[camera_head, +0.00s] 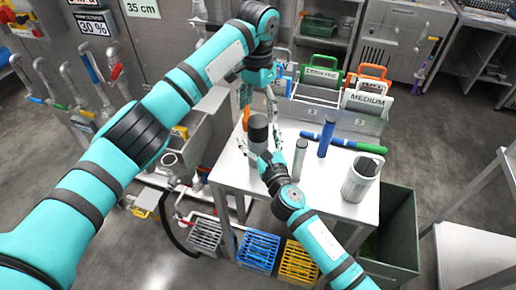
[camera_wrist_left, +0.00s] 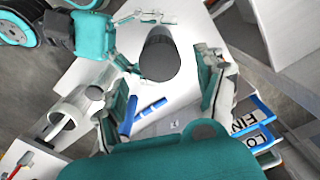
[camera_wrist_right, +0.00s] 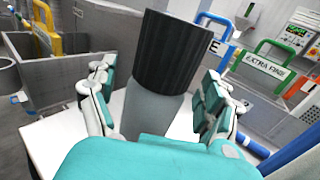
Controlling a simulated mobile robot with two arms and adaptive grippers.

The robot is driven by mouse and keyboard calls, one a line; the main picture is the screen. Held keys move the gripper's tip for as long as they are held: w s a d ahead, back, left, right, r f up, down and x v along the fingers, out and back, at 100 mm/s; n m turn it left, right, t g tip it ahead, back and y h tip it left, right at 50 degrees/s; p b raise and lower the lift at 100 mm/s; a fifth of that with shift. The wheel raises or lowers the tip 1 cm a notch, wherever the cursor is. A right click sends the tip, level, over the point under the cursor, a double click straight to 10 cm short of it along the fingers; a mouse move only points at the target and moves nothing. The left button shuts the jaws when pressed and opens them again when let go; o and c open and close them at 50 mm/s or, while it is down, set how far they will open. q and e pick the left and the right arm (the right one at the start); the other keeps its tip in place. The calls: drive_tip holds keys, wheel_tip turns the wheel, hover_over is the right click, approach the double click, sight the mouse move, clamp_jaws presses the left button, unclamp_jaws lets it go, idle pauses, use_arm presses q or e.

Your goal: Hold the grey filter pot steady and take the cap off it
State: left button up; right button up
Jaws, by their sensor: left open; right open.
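The grey filter pot (camera_head: 257,147) stands upright near the left side of the steel table (camera_head: 325,205), with its dark ribbed cap (camera_head: 258,121) on top. In the right wrist view the pot (camera_wrist_right: 155,108) and cap (camera_wrist_right: 170,50) stand between the fingers of my right gripper (camera_wrist_right: 160,95), which is open around the pot's grey body; gaps show on both sides. My left gripper (camera_head: 258,105) is open, pointing down above and behind the cap. In the left wrist view the cap (camera_wrist_left: 159,57) shows beyond the open left fingers (camera_wrist_left: 165,85), not between them.
A blue cylinder (camera_head: 326,137) and a thin grey cylinder (camera_head: 299,158) stand right of the pot. A blue-green tube (camera_head: 345,143) lies behind, before a rack (camera_head: 325,117) of handled screens. A grey jug (camera_head: 360,180) stands at the right. A sink (camera_head: 195,140) is left.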

sight(258, 122)
drive_tip(key=shift+w+a, duration=0.1)
drive_tip(key=shift+w, duration=0.3)
drive_tip(key=shift+c, duration=0.3)
clamp_jaws()
use_arm(q)
drive_tip(key=m, duration=0.8)
drive_tip(key=shift+f+m, duration=0.15)
drive_tip(key=shift+m, duration=0.25)
drive_tip(key=shift+f, duration=3.85)
